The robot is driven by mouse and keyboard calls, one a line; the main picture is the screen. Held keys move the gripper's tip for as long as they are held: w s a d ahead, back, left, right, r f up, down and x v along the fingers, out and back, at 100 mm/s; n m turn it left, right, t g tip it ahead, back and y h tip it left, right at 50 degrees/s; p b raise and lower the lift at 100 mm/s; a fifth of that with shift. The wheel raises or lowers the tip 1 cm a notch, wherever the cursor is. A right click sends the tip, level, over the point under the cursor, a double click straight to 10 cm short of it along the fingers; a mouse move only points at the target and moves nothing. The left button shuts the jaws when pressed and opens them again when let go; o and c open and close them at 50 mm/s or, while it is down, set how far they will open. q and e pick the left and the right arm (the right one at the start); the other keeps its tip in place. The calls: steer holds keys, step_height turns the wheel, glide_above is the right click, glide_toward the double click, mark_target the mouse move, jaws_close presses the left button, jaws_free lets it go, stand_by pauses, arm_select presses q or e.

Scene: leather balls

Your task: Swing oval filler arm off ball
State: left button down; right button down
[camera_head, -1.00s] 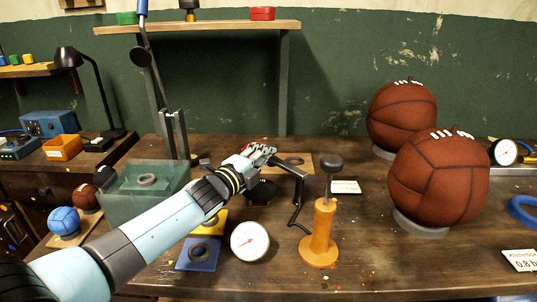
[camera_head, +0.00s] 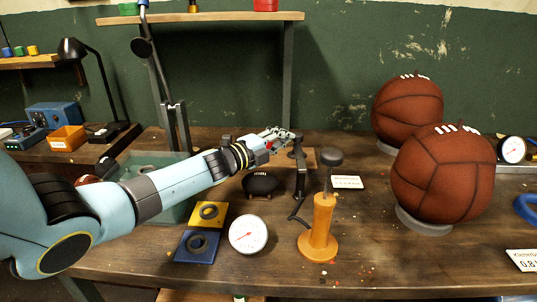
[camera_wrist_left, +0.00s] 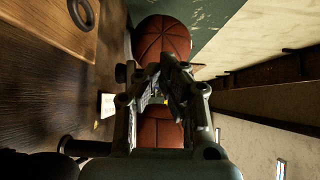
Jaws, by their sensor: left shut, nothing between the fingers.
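The small dark oval ball (camera_head: 261,184) with white laces sits in the middle of the bench in the head view. The black filler arm (camera_head: 300,172) stands to its right, and the space above the ball is clear of it. My left gripper (camera_head: 292,136) is at the top of the filler arm, behind and above the ball. It is shut and empty; I cannot tell whether it touches the arm. My left gripper also shows in the wrist view (camera_wrist_left: 160,72), with brown balls beyond it. My right gripper is not in view.
An orange pump (camera_head: 319,228) with a black knob stands right of the filler arm. A white gauge (camera_head: 248,234) and yellow and blue ring plates (camera_head: 198,246) lie in front. Two large brown balls (camera_head: 444,180) stand at the right. A translucent green box (camera_head: 176,212) is left.

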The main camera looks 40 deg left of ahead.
arm_select(q)
steer(key=shift+w+d, duration=0.15)
steer(key=shift+w, duration=0.2)
steer(key=shift+d, duration=0.1)
stand_by(0.4)
step_height(320, 180, up, 10)
steer(key=shift+r, duration=0.15)
stand_by(0.4)
